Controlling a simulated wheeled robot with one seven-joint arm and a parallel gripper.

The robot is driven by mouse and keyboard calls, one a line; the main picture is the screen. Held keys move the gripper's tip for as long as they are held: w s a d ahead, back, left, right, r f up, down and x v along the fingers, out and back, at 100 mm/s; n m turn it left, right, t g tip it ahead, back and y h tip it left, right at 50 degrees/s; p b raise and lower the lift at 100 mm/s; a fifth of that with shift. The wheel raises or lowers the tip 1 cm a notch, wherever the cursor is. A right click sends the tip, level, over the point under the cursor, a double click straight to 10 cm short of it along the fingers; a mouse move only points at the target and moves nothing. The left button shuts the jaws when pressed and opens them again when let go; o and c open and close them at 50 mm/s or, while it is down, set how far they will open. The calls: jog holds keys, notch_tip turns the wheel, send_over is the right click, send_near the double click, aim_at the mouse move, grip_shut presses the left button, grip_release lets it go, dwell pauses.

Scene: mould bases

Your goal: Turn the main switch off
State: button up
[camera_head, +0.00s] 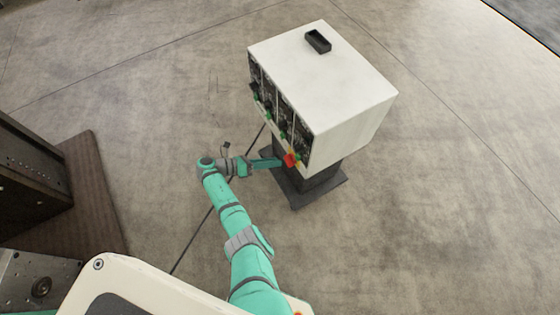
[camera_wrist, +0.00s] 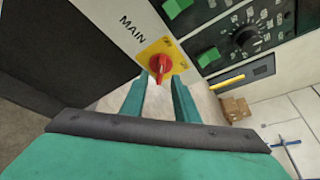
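The main switch (camera_wrist: 160,64) is a red rotary knob on a yellow plate, under the printed word "MAIN", on the front of a white control cabinet. In the head view the red switch (camera_head: 290,160) sits low on the cabinet's near front corner. My gripper (camera_wrist: 160,84) is open, with its two teal fingers on either side of the knob's lower end in the wrist view. I cannot tell whether the fingers touch the knob. In the head view my gripper (camera_head: 278,162) reaches the switch from the left.
The white cabinet (camera_head: 335,85) stands on a dark pedestal (camera_head: 318,186) and carries a small black tray (camera_head: 318,41) on top. Green switches (camera_wrist: 208,56) and black dials (camera_wrist: 244,38) are close beside the main switch. A dark cable lies on the floor. Open floor surrounds the cabinet.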

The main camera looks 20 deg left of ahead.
jog(key=v, duration=0.6)
jog(key=shift+a, duration=0.15)
jog(key=shift+s, duration=0.1)
